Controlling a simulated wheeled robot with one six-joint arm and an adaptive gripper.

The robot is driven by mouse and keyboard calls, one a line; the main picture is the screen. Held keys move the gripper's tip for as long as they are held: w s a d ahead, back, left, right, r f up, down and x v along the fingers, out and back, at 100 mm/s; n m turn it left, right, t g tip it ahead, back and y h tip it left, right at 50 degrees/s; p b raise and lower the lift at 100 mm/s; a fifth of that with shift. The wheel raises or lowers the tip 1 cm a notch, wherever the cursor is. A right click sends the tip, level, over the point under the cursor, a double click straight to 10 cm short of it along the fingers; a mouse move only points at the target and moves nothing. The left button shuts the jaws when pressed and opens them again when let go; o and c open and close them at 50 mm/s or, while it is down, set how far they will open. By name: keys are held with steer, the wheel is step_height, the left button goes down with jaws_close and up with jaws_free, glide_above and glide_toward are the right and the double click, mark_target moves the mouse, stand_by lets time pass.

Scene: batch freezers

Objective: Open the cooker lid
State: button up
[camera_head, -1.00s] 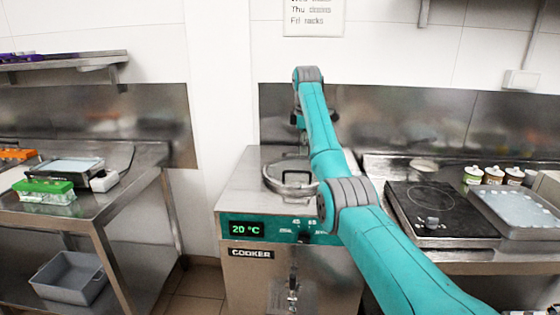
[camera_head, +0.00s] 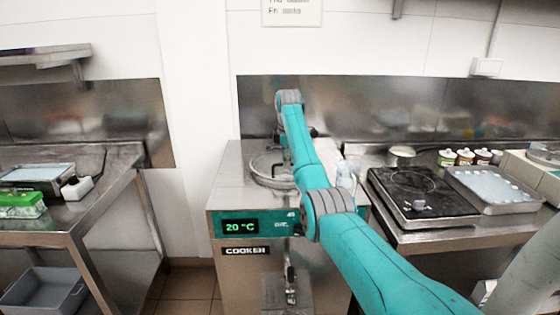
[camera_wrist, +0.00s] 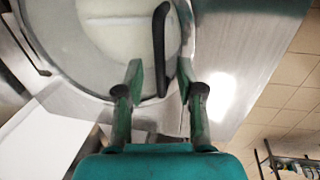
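The cooker (camera_head: 238,275) is a steel cabinet with a teal panel whose display reads 20 °C. Its round lid (camera_head: 262,180) lies flat on top, partly hidden by my arm. In the wrist view the lid (camera_wrist: 75,45) has a pale see-through middle and a metal rim. A dark curved handle (camera_wrist: 160,45) stands on it near the rim. My gripper (camera_wrist: 159,68) is open, and the handle's near end appears between its two fingers. I cannot tell whether they touch. In the head view the gripper's fingers are hidden behind my arm.
A black hob (camera_head: 420,193) and a metal tray (camera_head: 495,190) are on the right counter, with several small jars behind. A steel table (camera_head: 85,210) on the left holds a green box (camera_head: 20,205). A grey bin (camera_head: 45,288) is below it. Floor shows between table and cooker.

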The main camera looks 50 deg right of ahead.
steer(key=shift+f, duration=0.15)
jaws_close()
